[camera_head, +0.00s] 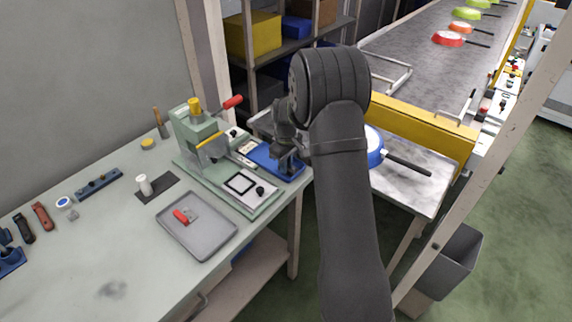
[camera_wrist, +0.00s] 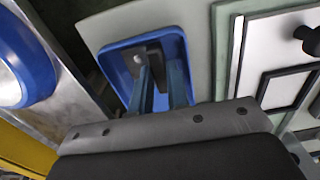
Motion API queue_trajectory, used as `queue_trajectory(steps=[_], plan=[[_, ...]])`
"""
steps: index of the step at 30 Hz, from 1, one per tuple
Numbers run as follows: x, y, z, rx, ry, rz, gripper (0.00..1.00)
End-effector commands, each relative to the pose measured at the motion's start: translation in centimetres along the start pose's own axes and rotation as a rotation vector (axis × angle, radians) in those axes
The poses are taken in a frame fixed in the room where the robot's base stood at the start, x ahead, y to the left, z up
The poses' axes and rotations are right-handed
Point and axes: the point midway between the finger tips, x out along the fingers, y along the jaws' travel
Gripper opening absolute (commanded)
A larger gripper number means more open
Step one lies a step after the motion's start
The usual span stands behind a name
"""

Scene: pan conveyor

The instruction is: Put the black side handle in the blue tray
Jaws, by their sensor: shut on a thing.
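The blue tray (camera_head: 262,156) lies on the bench at its right edge, beside the green fixture. It also shows in the wrist view (camera_wrist: 113,62), under my fingers. My gripper (camera_head: 287,163) is down at the tray, with its fingers reaching inside the rim. In the wrist view, my gripper (camera_wrist: 158,78) is shut on the black side handle (camera_wrist: 149,56), a dark piece with a pale spot at the fingertips. Whether it touches the tray floor cannot be told. The fingers hide part of it, and my arm hides the area right of the tray in the head view.
A green fixture with a red-handled lever (camera_head: 232,102) stands left of the tray. A grey tray (camera_head: 215,243) holds a red piece. A blue pan (camera_head: 374,147) with a dark handle sits on the metal table at right. Several pans ride the conveyor (camera_head: 425,60) behind.

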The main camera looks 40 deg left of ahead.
Motion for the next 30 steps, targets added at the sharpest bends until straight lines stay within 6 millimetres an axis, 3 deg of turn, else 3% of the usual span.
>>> queue_trajectory(steps=[2, 3, 4, 16, 30], plan=[[0.3, 0.0, 0.0, 0.000, -0.001, -0.001, 0.00], [0.3, 0.0, 0.0, 0.000, -0.001, 0.000, 0.17], [0.3, 0.0, 0.0, 0.000, 0.000, 0.000, 0.23], [-0.5, 0.0, 0.0, 0.000, 0.001, 0.001, 0.24], [-9.6, 0.0, 0.0, 0.000, 0.002, 0.002, 0.24]])
